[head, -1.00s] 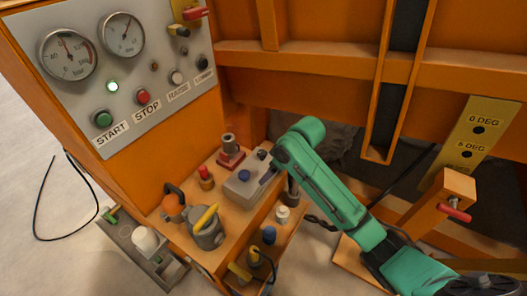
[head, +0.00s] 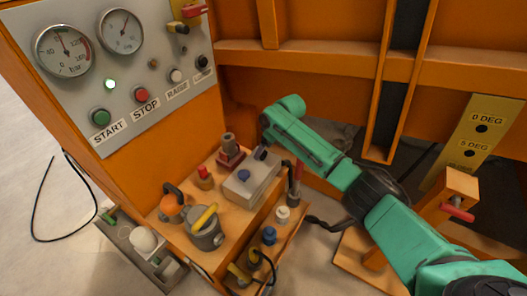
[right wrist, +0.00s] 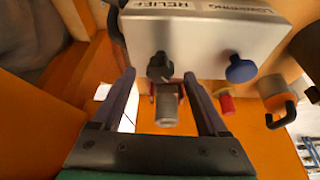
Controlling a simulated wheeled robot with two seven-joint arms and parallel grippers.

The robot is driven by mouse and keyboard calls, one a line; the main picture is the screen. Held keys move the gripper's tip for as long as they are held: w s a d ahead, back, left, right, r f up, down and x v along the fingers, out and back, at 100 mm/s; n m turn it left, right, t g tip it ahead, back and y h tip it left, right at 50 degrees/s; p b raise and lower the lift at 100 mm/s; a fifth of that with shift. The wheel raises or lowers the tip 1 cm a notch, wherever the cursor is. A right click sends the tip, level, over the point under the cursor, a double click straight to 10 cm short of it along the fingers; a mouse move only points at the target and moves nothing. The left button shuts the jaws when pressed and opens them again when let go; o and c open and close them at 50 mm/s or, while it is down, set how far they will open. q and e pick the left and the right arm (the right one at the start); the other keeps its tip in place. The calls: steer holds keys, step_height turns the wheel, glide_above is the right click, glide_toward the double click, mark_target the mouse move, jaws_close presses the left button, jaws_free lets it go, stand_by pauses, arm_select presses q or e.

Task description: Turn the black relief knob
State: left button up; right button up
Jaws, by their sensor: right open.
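The grey valve block (head: 252,190) sits on the orange bench below the control panel. In the right wrist view the black relief knob (right wrist: 159,67) is on the block (right wrist: 190,35), under the RELIEF label. A blue knob (right wrist: 240,68) is to its right, under the other label; it also shows in the head view (head: 244,175). My right gripper (right wrist: 160,75) is open, with one finger on each side of the black knob and visible gaps to it. In the head view its fingers are hard to make out beside my green arm. My left gripper is not in view.
A grey fitting on a red base (head: 230,152), a red-topped fitting (head: 203,177) and a grey valve with yellow handle (head: 207,230) crowd the bench. A lower shelf holds white (head: 282,214) and blue (head: 269,236) caps. An orange beam (head: 350,70) runs behind.

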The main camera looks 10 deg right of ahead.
steer(key=shift+w+a+f, duration=0.15)
steer(key=shift+w+f, duration=0.05)
steer(key=shift+f, duration=0.35)
jaws_close()
steer(key=m+p, duration=0.1)
steer(key=p, duration=0.1)
steer(key=r+m+p, duration=0.1)
steer(key=p, duration=0.1)
steer(key=shift+s+a+h+p, duration=0.1)
steer(key=shift+s+h+p, duration=0.05)
steer(key=shift+h+p, duration=0.25)
steer(key=shift+f+m+t, duration=0.2)
steer(key=shift+m+t, duration=0.1)
steer(key=shift+m, duration=0.3)
steer(key=shift+f, duration=0.2)
jaws_free()
